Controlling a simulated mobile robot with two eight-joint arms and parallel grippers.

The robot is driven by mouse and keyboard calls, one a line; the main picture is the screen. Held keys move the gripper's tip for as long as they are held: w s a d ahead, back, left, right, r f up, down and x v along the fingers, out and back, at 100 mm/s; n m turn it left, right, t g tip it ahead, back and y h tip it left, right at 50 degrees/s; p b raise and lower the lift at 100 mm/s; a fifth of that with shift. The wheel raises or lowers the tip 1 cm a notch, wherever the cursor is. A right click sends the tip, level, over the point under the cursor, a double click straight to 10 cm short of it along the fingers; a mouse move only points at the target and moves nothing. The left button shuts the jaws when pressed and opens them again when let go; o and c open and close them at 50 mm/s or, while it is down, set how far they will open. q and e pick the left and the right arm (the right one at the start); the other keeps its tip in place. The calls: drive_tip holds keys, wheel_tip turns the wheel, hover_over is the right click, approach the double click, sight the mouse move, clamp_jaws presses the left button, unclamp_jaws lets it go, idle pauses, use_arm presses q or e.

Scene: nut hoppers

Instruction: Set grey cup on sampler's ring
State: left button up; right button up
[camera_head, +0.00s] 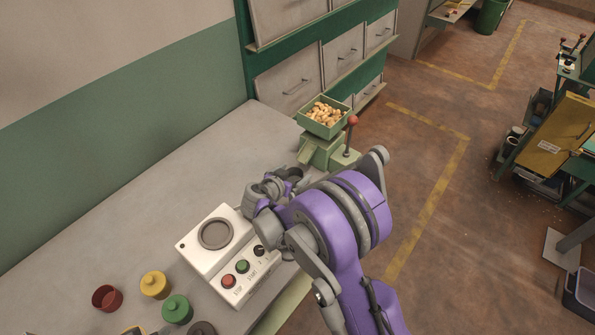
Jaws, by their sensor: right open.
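A white control box (196,259) on the bench carries a round grey ring (215,234), with nothing seen on it. A dark grey round piece (202,328), possibly the grey cup, is cut off by the bottom edge. My right gripper (276,186) is open, beyond and right of the ring, beside the green nut dispenser. My purple wrist and arm hide part of it, and I cannot tell whether anything grey is between its fingers.
A green hopper of nuts (325,115) sits on the dispenser (322,152), with a red-knobbed lever (350,132) beside it. Red (107,298), yellow (154,284) and green (176,309) round pieces stand near the front left. The bench's left middle is clear; drawers stand behind.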

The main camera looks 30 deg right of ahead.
drive_tip(key=v, duration=0.3)
drive_tip(key=shift+s+a+r, duration=0.2)
drive_tip(key=shift+a, duration=0.05)
drive_tip(key=shift+s+a+r, duration=0.1)
drive_tip(key=shift+s+r, duration=0.05)
drive_tip(key=shift+s, duration=0.05)
drive_tip(key=s+a+r+n+y, duration=0.1)
drive_tip(key=s+a+n+y, duration=0.2)
drive_tip(key=s, duration=0.5)
drive_tip(key=s+a+r+n+g+y, duration=0.1)
drive_tip(key=s+a+n+y, duration=0.2)
drive_tip(key=s, duration=0.6)
drive_tip(key=s+a+r+n+y, duration=0.2)
drive_tip(key=s+a+n+y, duration=0.1)
drive_tip(key=s, duration=0.6)
drive_tip(key=shift+s+a+n+g+y, duration=0.25)
drive_tip(key=shift+n+y, duration=0.35)
drive_tip(key=shift+n, duration=0.5)
drive_tip(key=shift+d+r, duration=0.1)
drive_tip(key=shift+r, duration=0.1)
